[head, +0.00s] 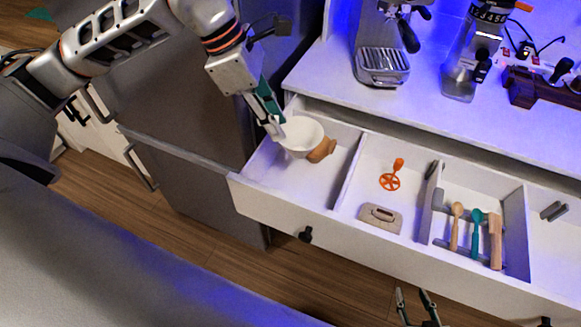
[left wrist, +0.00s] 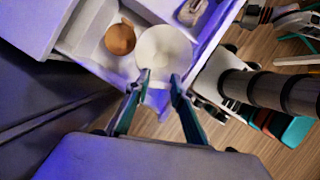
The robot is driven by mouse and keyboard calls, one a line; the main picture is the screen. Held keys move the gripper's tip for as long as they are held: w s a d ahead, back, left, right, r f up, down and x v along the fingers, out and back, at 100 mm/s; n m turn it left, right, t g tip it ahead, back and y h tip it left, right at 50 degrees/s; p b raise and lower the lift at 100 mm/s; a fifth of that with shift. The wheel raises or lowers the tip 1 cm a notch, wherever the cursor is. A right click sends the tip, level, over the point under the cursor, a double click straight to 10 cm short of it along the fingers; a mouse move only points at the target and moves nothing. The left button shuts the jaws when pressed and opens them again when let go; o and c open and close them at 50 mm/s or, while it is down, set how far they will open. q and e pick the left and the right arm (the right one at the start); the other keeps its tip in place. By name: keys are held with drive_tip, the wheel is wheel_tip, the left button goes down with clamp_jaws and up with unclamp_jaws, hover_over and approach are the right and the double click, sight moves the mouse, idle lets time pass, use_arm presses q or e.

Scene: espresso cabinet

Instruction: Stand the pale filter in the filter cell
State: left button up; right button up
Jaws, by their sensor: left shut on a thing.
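The pale filter (head: 301,136) is a white, round, bowl-like piece over the left cell of the open drawer. It also shows face-on in the left wrist view (left wrist: 164,53). My left gripper (head: 276,130) is shut on its rim at the left side; its fingertips also show in the left wrist view (left wrist: 160,80). A brown round piece (head: 322,151) is right beside the filter in the same cell. I cannot tell whether the filter touches the cell floor (head: 297,176). My right gripper (head: 417,305) is at the bottom edge, fingers apart and empty.
The middle cell holds an orange tool (head: 391,178) and a beige block (head: 380,217). Further right, several handled tools (head: 475,230) lie in a divided tray. An espresso machine (head: 383,45) and a grinder (head: 468,60) stand on the counter. The left cell's front is bare.

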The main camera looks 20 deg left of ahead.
use_arm(q)
drive_tip(key=shift+f, duration=8.45)
drive_tip(key=o, duration=0.5)
drive_tip(key=shift+f, duration=0.15)
drive_tip(key=o, duration=0.4)
